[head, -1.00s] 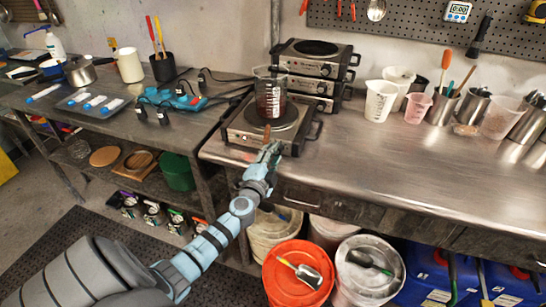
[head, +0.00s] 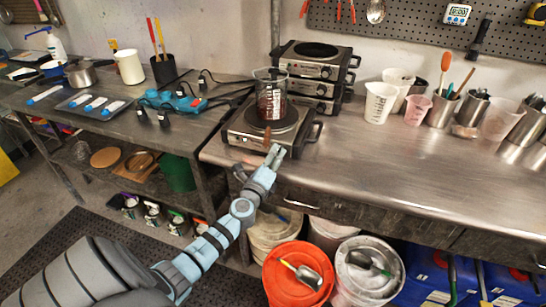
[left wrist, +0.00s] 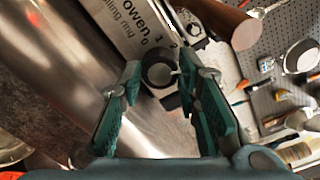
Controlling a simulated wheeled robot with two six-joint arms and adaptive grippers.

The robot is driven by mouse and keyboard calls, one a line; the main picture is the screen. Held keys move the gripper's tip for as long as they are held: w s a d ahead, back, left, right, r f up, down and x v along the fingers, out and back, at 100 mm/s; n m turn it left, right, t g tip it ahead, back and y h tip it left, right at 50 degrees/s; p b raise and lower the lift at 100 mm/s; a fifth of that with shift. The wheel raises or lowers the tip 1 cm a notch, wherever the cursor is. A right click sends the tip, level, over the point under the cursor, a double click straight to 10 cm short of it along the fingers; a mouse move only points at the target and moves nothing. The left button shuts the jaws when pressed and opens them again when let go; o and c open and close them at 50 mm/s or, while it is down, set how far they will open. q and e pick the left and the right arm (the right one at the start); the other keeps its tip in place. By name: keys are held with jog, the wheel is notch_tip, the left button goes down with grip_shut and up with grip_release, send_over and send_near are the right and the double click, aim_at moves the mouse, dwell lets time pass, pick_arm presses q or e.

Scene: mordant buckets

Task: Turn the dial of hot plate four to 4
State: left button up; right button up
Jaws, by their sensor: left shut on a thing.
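A silver hot plate (head: 247,130) with a dark round top stands at the front left of the steel bench. A glass beaker with dark red contents (head: 271,103) stands on it. My left gripper (head: 277,150) is at the plate's front right corner. In the left wrist view, my left gripper (left wrist: 163,85) has its fingers on either side of the dark round dial (left wrist: 158,72), shut on it. The numbers 0, 1 and 2 show on the plate's front panel (left wrist: 128,30) beside the dial. Its exact setting is unclear. My right gripper is out of view.
More hot plates (head: 318,68) are stacked behind. Measuring cups (head: 380,102) stand right. The bench's middle is clear.

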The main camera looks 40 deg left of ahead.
pick_arm(q)
jog(key=m+p, duration=0.1)
jog(key=m, duration=0.5)
jog(key=shift+m, duration=0.3)
dwell(0.4)
jog(key=o, duration=1.2)
jog(key=shift+c, duration=0.2)
jog(key=v, duration=1.2)
